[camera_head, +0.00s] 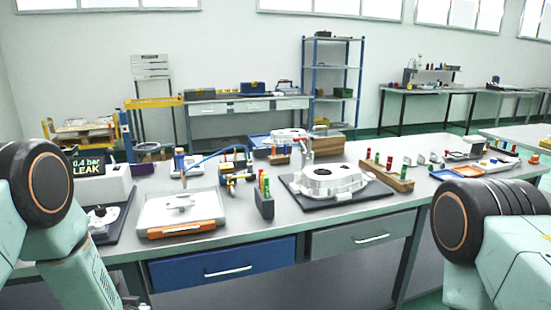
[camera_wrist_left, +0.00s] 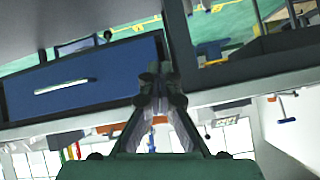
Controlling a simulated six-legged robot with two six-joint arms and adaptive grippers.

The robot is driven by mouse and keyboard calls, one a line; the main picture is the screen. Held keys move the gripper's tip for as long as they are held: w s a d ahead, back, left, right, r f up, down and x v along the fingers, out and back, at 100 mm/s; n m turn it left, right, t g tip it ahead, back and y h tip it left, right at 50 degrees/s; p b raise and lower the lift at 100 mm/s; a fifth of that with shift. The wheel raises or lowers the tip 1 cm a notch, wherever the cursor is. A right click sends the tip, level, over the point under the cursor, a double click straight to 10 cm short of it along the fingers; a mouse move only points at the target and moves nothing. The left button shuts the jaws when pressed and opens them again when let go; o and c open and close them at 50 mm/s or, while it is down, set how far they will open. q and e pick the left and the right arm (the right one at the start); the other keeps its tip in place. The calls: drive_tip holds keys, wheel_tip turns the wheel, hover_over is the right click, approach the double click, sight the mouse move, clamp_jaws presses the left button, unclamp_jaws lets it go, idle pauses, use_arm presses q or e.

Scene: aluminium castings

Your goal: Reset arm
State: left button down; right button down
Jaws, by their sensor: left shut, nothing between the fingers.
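My left gripper (camera_wrist_left: 157,75) shows in the left wrist view, its fingers together and empty. That view is tilted, with the blue drawer (camera_wrist_left: 85,78) of the bench to the left of the fingers. The gap between gripper and bench front cannot be judged. In the head view my left arm is at the left edge and my right arm at the right edge. Neither gripper shows there; my right gripper is in neither view.
The grey workbench (camera_head: 285,222) spans the front, with a casting (camera_head: 330,181) on a dark mat, a wooden block of coloured tools (camera_head: 387,175), an orange-and-white case (camera_head: 181,212) and a leak tester (camera_head: 92,178). The blue drawer (camera_head: 222,265) and grey drawer (camera_head: 360,236) are shut.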

use_arm(q)
drive_tip(key=s+d+f+g+h+b, duration=0.1)
drive_tip(key=s+f, duration=0.4)
drive_tip(key=s, duration=0.8)
drive_tip(key=s+d+f+g+h+b, duration=0.1)
drive_tip(key=s+d+f+g+b, duration=0.2)
drive_tip(key=s, duration=0.9)
drive_tip(key=s+d+f+m+g+h+b, duration=0.1)
drive_tip(key=s+d+f+g, duration=0.5)
drive_tip(key=s, duration=0.7)
drive_tip(key=shift+s+d+f+h+b, duration=0.25)
drive_tip(key=shift+s+f+h+b, duration=0.15)
drive_tip(key=shift+b, duration=0.2)
drive_tip(key=shift+w, duration=0.2)
